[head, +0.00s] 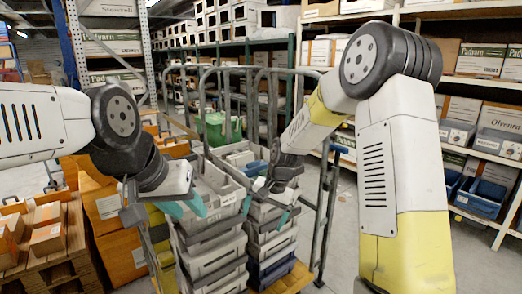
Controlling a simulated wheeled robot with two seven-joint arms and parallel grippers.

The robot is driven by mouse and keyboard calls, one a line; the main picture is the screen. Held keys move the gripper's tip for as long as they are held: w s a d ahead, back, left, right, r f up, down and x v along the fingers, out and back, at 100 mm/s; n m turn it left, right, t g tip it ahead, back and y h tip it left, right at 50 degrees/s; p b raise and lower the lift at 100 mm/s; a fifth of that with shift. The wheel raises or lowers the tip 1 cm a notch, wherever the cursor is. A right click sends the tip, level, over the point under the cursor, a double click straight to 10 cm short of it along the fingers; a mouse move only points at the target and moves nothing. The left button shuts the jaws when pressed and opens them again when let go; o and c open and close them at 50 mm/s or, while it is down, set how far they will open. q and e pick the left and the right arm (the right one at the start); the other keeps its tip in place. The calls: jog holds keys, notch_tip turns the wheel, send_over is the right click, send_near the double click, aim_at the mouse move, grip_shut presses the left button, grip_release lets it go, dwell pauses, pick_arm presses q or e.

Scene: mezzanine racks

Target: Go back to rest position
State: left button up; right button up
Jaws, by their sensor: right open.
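My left gripper (184,207) comes in from the left and hangs at the left edge of the stacked grey crates (221,206). Its two teal fingertips are apart, with nothing visible between them. My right gripper (265,209) reaches down from the right in front of the right-hand crate stack (274,238). Its teal fingertips are spread and empty. Whether either gripper touches the crates, I cannot tell.
The crates stand on a trolley with grey tube rails (325,205). Cardboard boxes (47,238) sit on a pallet at the left. Racks with boxes and blue bins (481,197) line the right. Bare floor shows between the trolley and right rack.

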jog(key=s+d+r+n+t, duration=0.1)
jog(key=s+d+r, duration=0.3)
jog(key=s+r, duration=0.3)
jog(key=s+d+r+n+t, duration=0.1)
jog(key=s+d+r, duration=0.35)
jog(key=r, duration=0.45)
jog(key=s+d+r+n+t, duration=0.1)
jog(key=s+d+r, duration=0.1)
jog(key=s, duration=0.4)
jog(key=s+d+r+n+t, duration=0.1)
jog(key=s+d+r, duration=0.1)
jog(key=s, duration=0.5)
jog(key=shift+d+h, duration=0.3)
jog(key=shift+d, duration=0.2)
